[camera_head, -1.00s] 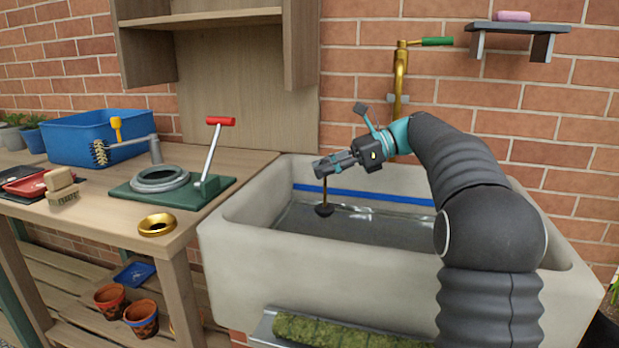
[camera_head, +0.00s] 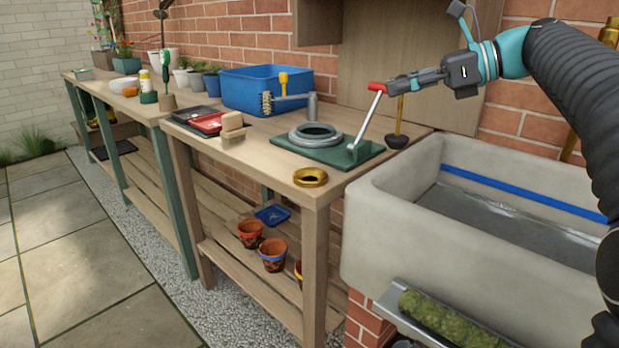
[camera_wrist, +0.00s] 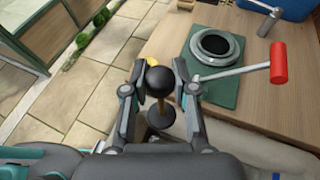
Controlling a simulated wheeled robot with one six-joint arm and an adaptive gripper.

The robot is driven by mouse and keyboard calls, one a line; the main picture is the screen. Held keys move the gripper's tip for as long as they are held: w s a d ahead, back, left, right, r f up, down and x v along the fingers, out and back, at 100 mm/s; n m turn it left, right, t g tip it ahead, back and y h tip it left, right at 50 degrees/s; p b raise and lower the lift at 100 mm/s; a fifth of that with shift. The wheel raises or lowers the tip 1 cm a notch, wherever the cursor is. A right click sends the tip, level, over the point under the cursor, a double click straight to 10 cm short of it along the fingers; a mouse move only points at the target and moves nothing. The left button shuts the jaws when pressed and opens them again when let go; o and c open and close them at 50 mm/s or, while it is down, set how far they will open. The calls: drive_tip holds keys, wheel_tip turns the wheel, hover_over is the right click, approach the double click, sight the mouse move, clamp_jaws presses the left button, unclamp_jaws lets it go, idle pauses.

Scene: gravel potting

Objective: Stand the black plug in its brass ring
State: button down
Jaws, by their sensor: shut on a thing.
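The black plug (camera_head: 397,141) hangs from my gripper (camera_head: 396,84) on a thin brass stem, roughly upright. It hangs in the air by the sink's left end and the bench's right end. In the wrist view a black ball (camera_wrist: 160,80) sits between the fingertips of my gripper (camera_wrist: 160,84), with the stem and another dark round end behind it. My gripper is shut on the plug. The brass ring (camera_head: 312,184) lies flat at the bench's front right corner, apart from the plug and to its left. In the wrist view only a sliver of yellow shows behind the ball.
A green base (camera_head: 365,153) with a grey ring (camera_head: 316,143) and a red-handled lever (camera_head: 369,118) stands behind the brass ring, close to my gripper. The stone sink (camera_head: 385,207) is at right. A blue tub (camera_head: 262,92) and trays stand further left. Terracotta pots (camera_head: 272,250) sit below.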

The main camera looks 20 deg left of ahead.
drive_tip(key=s+a+r, duration=0.3)
drive_tip(key=a, duration=0.1)
drive_tip(key=s+a+f+b, duration=0.1)
drive_tip(key=a+f+b, duration=0.2)
drive_tip(key=a+f, duration=0.7)
drive_tip(key=shift+s+a+f+b, duration=0.3)
drive_tip(key=shift+a+f, duration=0.05)
drive_tip(key=shift+a, duration=0.4)
drive_tip(key=shift+f, duration=0.15)
drive_tip(key=c, duration=0.9)
unclamp_jaws()
drive_tip(key=shift+c, duration=0.2)
drive_tip(key=p+v, duration=0.1)
drive_tip(key=v, duration=1.1)
